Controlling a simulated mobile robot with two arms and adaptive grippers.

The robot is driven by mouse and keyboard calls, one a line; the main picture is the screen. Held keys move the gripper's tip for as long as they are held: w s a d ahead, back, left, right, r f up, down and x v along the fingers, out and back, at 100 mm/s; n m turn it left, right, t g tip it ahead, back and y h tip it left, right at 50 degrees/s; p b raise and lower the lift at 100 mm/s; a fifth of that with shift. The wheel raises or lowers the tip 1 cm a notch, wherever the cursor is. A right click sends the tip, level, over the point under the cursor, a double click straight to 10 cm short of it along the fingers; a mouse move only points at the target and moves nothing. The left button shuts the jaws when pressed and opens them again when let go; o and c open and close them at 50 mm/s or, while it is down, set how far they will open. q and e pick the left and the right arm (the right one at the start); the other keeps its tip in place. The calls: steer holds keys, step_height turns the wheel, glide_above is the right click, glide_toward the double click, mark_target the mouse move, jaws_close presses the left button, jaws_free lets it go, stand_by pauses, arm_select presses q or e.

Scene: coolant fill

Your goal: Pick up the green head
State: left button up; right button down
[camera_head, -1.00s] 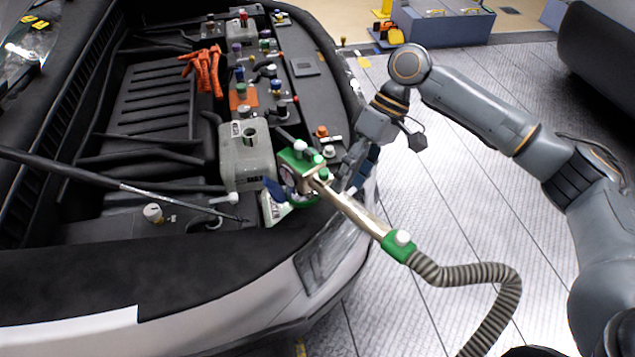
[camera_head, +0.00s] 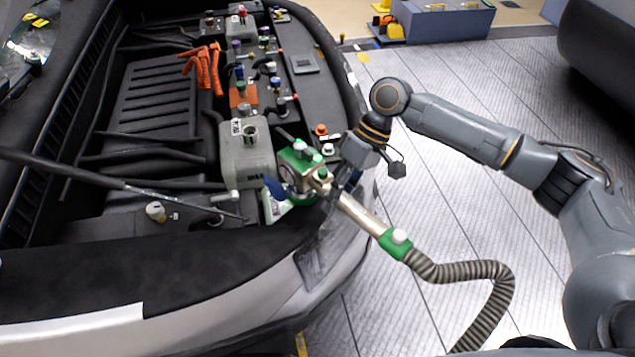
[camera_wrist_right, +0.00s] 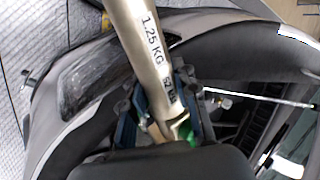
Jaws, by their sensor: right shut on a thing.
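My right gripper (camera_head: 322,188) is at the tube just below the head. In the right wrist view, its blue-padded fingers (camera_wrist_right: 163,110) are shut on the tube, which is marked "1.25 KG", and a bit of green shows beside them. The fingertips are partly hidden. My left gripper is out of view.
A ribbed hose (camera_head: 468,274) runs from the tube's green lower collar (camera_head: 397,246) down to the bottom edge. A dark rod (camera_head: 95,178) crosses the open engine bay at left. Orange cables (camera_head: 207,68) and several coloured caps are behind.

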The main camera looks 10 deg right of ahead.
steer(key=shift+r, duration=0.2)
steer(key=shift+w, duration=0.1)
